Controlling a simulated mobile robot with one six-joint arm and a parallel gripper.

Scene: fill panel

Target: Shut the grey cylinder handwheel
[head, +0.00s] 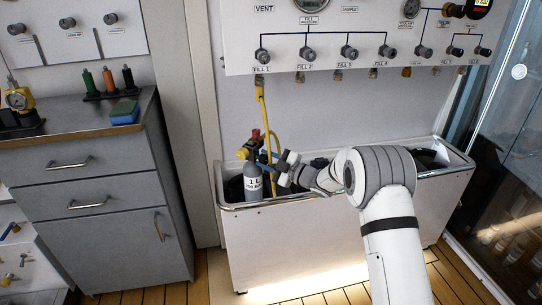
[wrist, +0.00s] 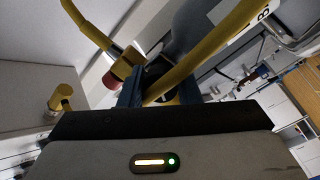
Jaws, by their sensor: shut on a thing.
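The grey cylinder (head: 253,183), marked 1L, stands upright at the left end of the white trough, with a yellow valve and a red part at its top. It shows at the top of the wrist view (wrist: 197,25). My gripper (head: 273,168) reaches in from the right at the height of the cylinder's valve. In the wrist view my gripper's blue fingers (wrist: 158,88) are closed around a dark round part at the valve, which seems to be the handwheel (wrist: 153,72). A yellow hose crosses in front and partly hides the grip.
The yellow hose (head: 262,105) hangs from the fill panel (head: 340,55) down to the cylinder. The trough's metal rim (head: 285,203) runs below my arm. A grey drawer cabinet (head: 90,180) stands at left, a glass door (head: 510,150) at right.

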